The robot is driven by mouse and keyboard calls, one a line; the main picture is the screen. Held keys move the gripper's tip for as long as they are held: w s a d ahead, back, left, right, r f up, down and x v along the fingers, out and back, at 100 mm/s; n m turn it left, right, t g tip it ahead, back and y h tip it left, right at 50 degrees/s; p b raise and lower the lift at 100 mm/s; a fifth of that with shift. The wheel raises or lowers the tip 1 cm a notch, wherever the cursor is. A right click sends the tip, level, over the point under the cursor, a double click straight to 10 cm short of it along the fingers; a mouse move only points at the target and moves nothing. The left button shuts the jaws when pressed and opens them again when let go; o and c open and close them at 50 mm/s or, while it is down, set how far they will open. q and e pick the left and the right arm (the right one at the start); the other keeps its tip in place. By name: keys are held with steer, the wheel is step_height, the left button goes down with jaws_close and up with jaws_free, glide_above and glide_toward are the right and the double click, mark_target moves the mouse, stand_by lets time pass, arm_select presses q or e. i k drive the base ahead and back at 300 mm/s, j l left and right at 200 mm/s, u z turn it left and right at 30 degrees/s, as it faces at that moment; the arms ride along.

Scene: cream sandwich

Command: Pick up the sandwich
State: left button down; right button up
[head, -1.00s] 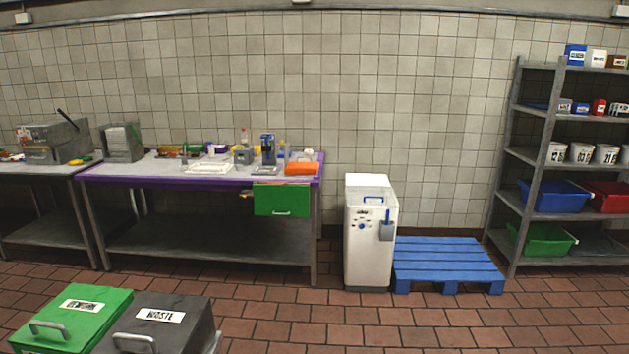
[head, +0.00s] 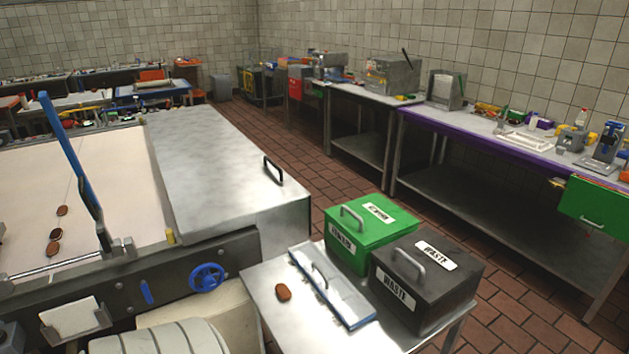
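A small brown oval sandwich (head: 283,292) lies flat on a metal side table (head: 268,328) near the bottom middle of the head view. More brown sandwiches (head: 55,236) lie spread out on the pale conveyor belt (head: 110,180) at the left. Neither of my grippers shows in the head view.
A flat metal tool with a handle (head: 335,290) lies beside the single sandwich. A green bin (head: 372,240) and a dark waste bin (head: 450,285) stand on the side table. A blue bar (head: 72,160) rises over the belt. Tiled floor (head: 300,155) is free toward the back.

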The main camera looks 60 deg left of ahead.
mark_target(282, 290)
steer(key=u, duration=1.95)
